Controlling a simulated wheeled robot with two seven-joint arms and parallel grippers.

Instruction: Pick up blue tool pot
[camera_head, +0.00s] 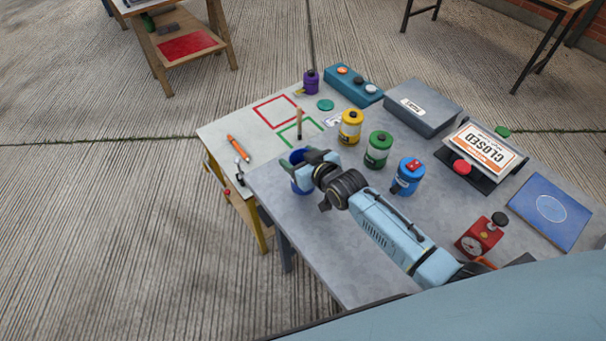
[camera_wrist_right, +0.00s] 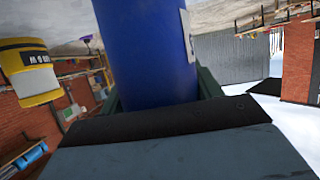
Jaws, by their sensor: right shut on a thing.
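The blue tool pot (camera_head: 297,156) stands near the left edge of the grey table, partly hidden behind my right gripper (camera_head: 314,170). In the right wrist view the blue pot (camera_wrist_right: 148,50) fills the middle, with a white label at its right side. My right gripper is shut on the pot, with green finger parts showing on both sides of it in the wrist view. A thin wooden stick (camera_head: 299,124) shows just above the pot. I cannot tell whether the pot touches the table. My left gripper is not in view.
Yellow (camera_head: 350,127), green (camera_head: 377,149) and blue (camera_head: 407,176) canisters stand right of the pot. A red device (camera_head: 480,237), a blue board (camera_head: 549,211) and a closed sign (camera_head: 486,147) lie farther right. A pale table (camera_head: 222,129) adjoins behind, with red and green outlined squares.

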